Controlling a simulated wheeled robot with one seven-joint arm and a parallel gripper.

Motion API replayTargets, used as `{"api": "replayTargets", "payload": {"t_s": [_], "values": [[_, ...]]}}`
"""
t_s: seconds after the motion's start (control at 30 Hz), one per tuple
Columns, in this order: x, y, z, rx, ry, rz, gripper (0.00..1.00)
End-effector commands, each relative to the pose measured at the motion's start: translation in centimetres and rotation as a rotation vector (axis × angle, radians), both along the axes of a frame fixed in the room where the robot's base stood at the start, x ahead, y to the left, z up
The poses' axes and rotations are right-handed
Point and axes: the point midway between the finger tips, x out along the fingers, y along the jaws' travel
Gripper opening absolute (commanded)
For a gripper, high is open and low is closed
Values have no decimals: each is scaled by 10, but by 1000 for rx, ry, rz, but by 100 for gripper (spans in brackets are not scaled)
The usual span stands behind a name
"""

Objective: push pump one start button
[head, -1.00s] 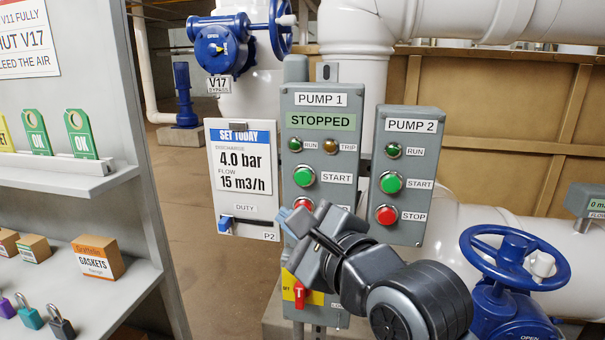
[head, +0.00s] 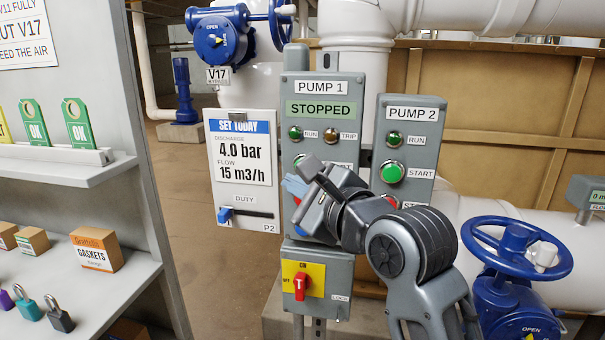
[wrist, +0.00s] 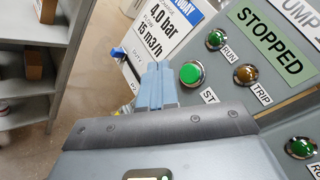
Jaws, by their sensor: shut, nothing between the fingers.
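The pump 1 panel (head: 369,88) is a grey box with a screen (head: 320,110) reading STOPPED. In the wrist view its green start button (wrist: 191,73) in a metal ring shows just right of my blue fingertips. In the head view the start button is mostly hidden behind my gripper (head: 292,187). My gripper is shut and empty, its fingertips (wrist: 156,85) in front of the panel at its left side. I cannot tell whether they touch anything.
The pump 2 panel (head: 411,137) stands right of it, with its own green start button (head: 391,172). A set-today card (head: 240,160) hangs at the left. A red switch (head: 300,287) on yellow sits below. A blue handwheel (head: 515,248) is at the right, shelves (head: 75,172) at the left.

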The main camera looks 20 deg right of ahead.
Motion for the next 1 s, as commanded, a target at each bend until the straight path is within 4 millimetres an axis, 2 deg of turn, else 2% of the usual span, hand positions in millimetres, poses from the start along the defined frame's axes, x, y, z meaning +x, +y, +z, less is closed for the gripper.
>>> {"api": "replayTargets", "payload": {"t_s": [0.2,0.4,1.0], "values": [[21,-16,1,0,1,-1,0],[31,-23,1,1,-1,0,0],[33,-24,0,0,-1,1,0]]}}
